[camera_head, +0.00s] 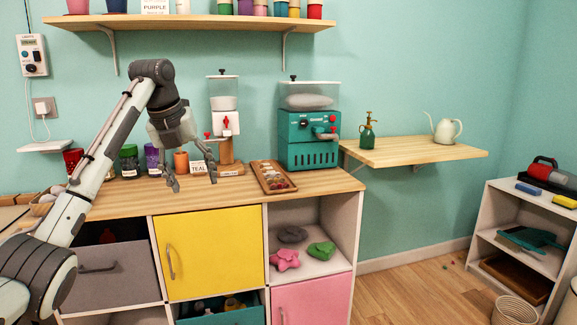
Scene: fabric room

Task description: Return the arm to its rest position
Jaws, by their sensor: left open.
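My left arm comes in from the left, rises to a bent elbow and hangs its wrist down over the wooden counter (215,194). My left gripper (192,186) is open and empty above the counter, fingers pointing down. It is in front of the jars and the small sign reading TEAL (198,168). The gripper appears apart from the counter top, though the exact gap is hard to judge. My right gripper is not in view.
A teal machine (309,138), a white dispenser (224,118) and a wooden tray (272,178) stand on the counter. A wall shelf (200,22) hangs above. A side shelf (415,152) holds a green spray bottle (368,132) and watering can (445,130).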

